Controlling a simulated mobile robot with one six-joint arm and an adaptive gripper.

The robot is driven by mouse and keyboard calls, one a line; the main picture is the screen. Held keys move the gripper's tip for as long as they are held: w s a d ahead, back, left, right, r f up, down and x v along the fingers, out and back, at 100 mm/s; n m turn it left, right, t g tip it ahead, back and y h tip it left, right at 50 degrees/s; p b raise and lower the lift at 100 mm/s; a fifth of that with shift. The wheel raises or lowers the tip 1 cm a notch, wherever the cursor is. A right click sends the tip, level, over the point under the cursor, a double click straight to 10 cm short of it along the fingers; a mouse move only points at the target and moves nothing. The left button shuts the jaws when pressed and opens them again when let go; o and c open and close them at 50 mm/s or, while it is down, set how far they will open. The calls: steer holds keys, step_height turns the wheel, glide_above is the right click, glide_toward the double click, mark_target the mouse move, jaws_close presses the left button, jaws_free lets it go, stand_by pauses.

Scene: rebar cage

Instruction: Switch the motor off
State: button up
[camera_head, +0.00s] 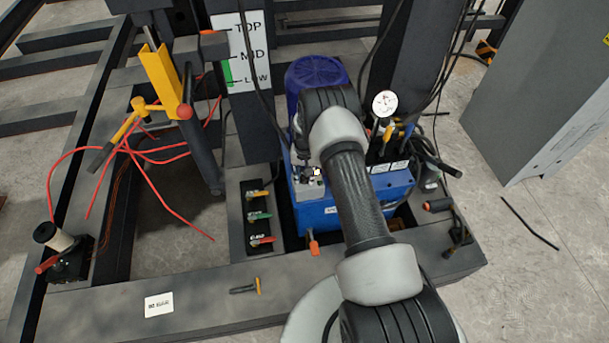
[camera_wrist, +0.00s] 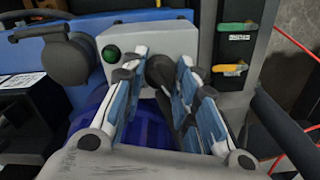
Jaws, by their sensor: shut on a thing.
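The motor (camera_head: 318,70) is a purple-blue ribbed cylinder on the blue power unit (camera_head: 318,218); it also shows low in the wrist view (camera_wrist: 146,128). A grey switch box (camera_wrist: 180,42) is on the unit, with a green round lamp or button (camera_wrist: 112,54) and a black knob (camera_wrist: 157,72). In the head view the box (camera_head: 307,190) is partly hidden by my arm. My gripper (camera_wrist: 160,68) has its blue-padded fingers on both sides of the black knob and is shut on it. The knob's setting cannot be read.
A panel with yellow, green and red levers (camera_head: 260,216) stands left of the unit. A pressure gauge (camera_head: 384,104) stands to the right. Red hoses (camera_head: 150,185) lie at left. A grey cabinet (camera_head: 540,100) stands at far right, with open floor before it.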

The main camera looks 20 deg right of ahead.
steer(key=shift+n, duration=1.6)
steer(key=o, duration=1.1)
step_height(320, 180, up, 12)
